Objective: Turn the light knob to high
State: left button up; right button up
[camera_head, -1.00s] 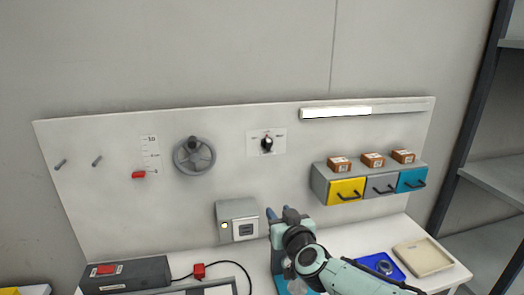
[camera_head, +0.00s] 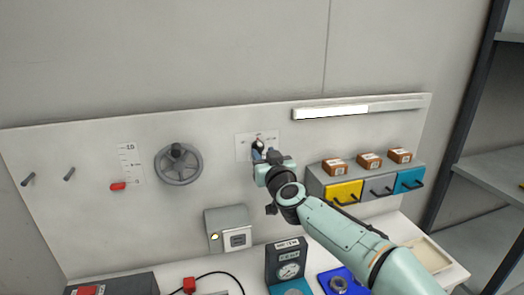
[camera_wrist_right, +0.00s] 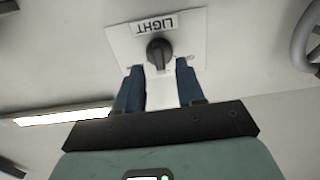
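The black light knob (camera_head: 258,143) sits on a white plate (camera_head: 243,150) on the upright board. In the right wrist view the knob (camera_wrist_right: 159,52) shows below the upside-down word LIGHT. My right gripper (camera_head: 263,154) is right in front of the plate, partly covering it in the head view. In the wrist view its two blue fingers (camera_wrist_right: 156,68) are apart, with the knob just ahead of the gap between their tips. The fingers do not appear closed on it. The knob's marked setting is too small to read. My left gripper is not in view.
A light bar (camera_head: 335,111) above glows on its left part. A handwheel (camera_head: 179,164) and red slider (camera_head: 118,187) are on the board to the left. Drawers (camera_head: 343,192) with several small boxes on top are to the right. A gauge (camera_head: 288,270) stands below.

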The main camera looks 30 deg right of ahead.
aim_at(259, 148)
jog(key=shift+x, duration=1.3)
jog(key=shift+s, duration=0.1)
grip_shut()
